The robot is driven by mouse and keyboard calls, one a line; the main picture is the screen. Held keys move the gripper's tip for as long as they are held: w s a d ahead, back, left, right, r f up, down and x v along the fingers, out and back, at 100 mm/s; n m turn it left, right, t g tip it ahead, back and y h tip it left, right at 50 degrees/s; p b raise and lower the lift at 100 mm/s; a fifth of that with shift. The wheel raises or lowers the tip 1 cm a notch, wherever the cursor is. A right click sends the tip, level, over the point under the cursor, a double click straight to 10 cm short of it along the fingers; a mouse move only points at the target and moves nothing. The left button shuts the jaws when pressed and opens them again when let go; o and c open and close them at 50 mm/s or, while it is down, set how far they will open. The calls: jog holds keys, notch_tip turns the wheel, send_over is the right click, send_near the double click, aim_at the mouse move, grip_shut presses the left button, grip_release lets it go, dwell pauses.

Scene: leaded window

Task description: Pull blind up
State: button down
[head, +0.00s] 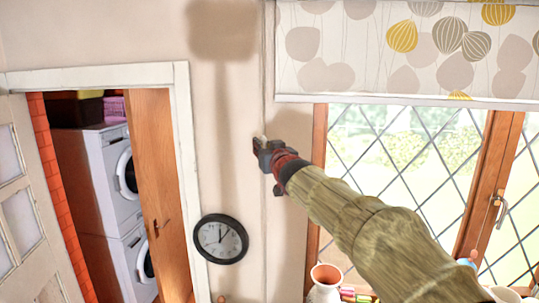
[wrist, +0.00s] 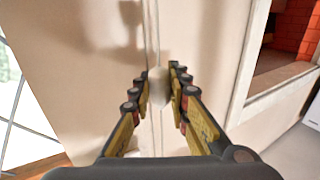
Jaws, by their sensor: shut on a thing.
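The blind (head: 375,75), white with grey and yellow leaf shapes, covers the top of the window in the head view. Its lower edge hangs above the leaded panes. A thin pale cord (head: 264,65) runs down the wall to the left of the blind. My gripper (head: 259,144) is at this cord, in front of the wall. In the wrist view my gripper (wrist: 160,80) is shut on a small white cord pull (wrist: 157,88) between its fingertips. The cord runs on above and below the pull. The fingers hide part of the pull.
The leaded window (head: 390,160) with a brown wooden frame is on the right. A vase (head: 324,287) and other small items stand below it. A round black clock (head: 220,239) hangs on the wall. An open doorway at left shows stacked white machines (head: 108,175).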

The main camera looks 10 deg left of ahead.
jog(key=shift+r, duration=0.6)
jog(key=shift+r, duration=0.1)
jog(key=c, duration=2.1)
grip_release()
jog(key=o, duration=0.4)
jog(key=shift+f, duration=0.2)
jog(key=v, duration=1.2)
